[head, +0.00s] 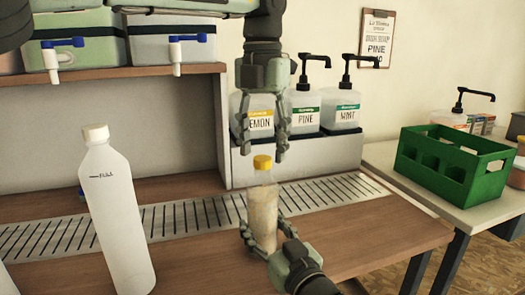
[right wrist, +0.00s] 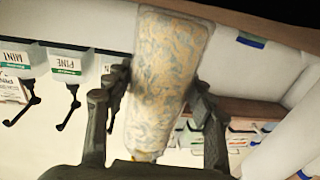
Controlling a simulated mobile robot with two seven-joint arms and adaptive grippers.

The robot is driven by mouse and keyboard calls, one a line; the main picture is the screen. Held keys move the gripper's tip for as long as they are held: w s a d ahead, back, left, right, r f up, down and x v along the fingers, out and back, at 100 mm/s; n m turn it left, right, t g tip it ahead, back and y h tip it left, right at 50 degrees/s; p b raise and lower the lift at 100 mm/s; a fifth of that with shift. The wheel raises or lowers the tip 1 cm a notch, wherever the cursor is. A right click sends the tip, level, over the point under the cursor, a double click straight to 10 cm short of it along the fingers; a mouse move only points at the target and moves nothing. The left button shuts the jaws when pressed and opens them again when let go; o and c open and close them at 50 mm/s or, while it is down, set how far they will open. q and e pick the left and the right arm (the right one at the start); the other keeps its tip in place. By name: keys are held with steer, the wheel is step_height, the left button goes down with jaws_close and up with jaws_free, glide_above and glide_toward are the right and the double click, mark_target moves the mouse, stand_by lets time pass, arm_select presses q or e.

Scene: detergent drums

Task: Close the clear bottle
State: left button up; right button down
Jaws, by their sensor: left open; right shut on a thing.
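The clear bottle (head: 263,208) stands upright over the wooden counter, with mottled pale yellow contents. A yellow cap (head: 262,162) sits at its top; I cannot tell how tightly it is seated. My right gripper (head: 264,235) is shut on the bottle's lower body. In the right wrist view the bottle (right wrist: 165,75) lies between the two fingers of my right gripper (right wrist: 158,105). My left gripper (head: 262,145) points down, open, right above the cap, with its fingertips just over the cap's height; contact is not visible.
A white bottle (head: 118,215) with a cream cap stands on the counter at left. Several pump bottles (head: 305,108) labelled lemon, pine and mint stand in a grey rack behind. A slotted drain strip (head: 190,212) crosses the counter. A green crate (head: 452,165) is on the side table.

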arm_select(q)
step_height(320, 180, up, 10)
steer(key=shift+r, duration=0.25)
arm_select(e)
steer(key=shift+c, duration=2.4)
jaws_free()
steer(key=v, duration=1.2)
arm_select(q)
steer(key=shift+s, duration=0.1)
arm_select(e)
steer(key=shift+d, duration=0.1)
